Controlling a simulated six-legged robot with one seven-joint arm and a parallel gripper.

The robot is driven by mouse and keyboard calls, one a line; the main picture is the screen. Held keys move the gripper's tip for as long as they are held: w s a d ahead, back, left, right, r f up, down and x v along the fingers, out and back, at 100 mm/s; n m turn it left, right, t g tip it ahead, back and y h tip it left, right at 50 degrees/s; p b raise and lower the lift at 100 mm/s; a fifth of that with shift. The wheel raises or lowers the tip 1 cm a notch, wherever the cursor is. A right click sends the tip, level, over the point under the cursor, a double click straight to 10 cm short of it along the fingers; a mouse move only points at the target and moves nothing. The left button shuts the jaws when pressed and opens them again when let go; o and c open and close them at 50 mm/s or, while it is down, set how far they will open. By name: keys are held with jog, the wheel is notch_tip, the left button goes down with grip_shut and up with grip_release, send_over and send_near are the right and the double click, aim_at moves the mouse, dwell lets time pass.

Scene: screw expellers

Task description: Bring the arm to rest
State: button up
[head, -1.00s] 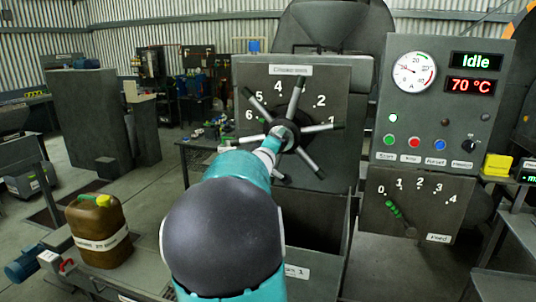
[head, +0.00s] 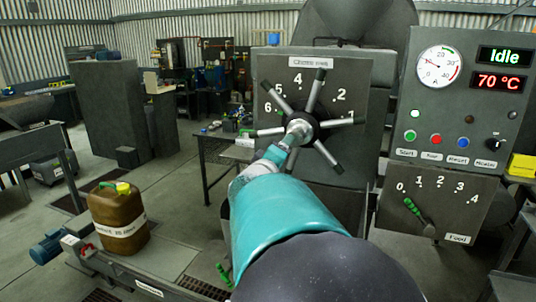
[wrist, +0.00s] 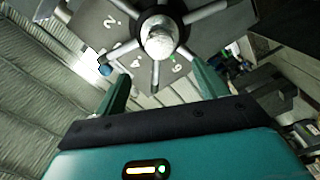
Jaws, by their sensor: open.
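My gripper (head: 277,152) is in front of the spoked handwheel, just left of and below its hub in the head view. In the wrist view my gripper (wrist: 162,80) shows two green fingers spread apart with nothing held between them. The handwheel's silver hub (wrist: 160,40) lies beyond the fingers in that view; contact with it cannot be told. The handwheel (head: 318,93) has several dark-tipped spokes and sits on a numbered grey panel (head: 350,78). My teal arm stretches from the bottom right toward the wheel and hides part of the machine.
A control panel (head: 465,120) reading Idle and 70 °C stands at right, above a green feed lever (head: 412,207). A brown jug (head: 118,220) stands on a low grey surface at left. A dark table (head: 206,165) is behind. Open floor shows at left.

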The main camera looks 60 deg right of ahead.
dwell(0.4)
jog(key=w+a+f+n+t+y, duration=0.2)
jog(key=w+a+t+y, duration=0.5)
jog(key=a, duration=0.7)
jog(key=w+a+f+n+t+y, duration=0.25)
jog(key=w+a+y, duration=0.25)
jog(key=w+a, duration=0.6)
jog(key=s+a+f+y, duration=0.2)
jog(key=s+a+y, duration=0.2)
jog(key=a, duration=0.9)
jog(key=s+a+f+g+y, duration=0.1)
jog(key=s+a+f+g, duration=0.2)
jog(key=s+a+f, duration=0.1)
jog(key=s+a+f+m+g, duration=0.1)
jog(key=s+a+f+g, duration=0.2)
jog(key=s+a, duration=0.4)
jog(key=shift+s+a+f+g+y, duration=0.15)
jog(key=shift+s+f+g+y, duration=0.25)
jog(key=shift+s, duration=0.6)
jog(key=c, duration=0.7)
jog(key=shift+c, duration=0.4)
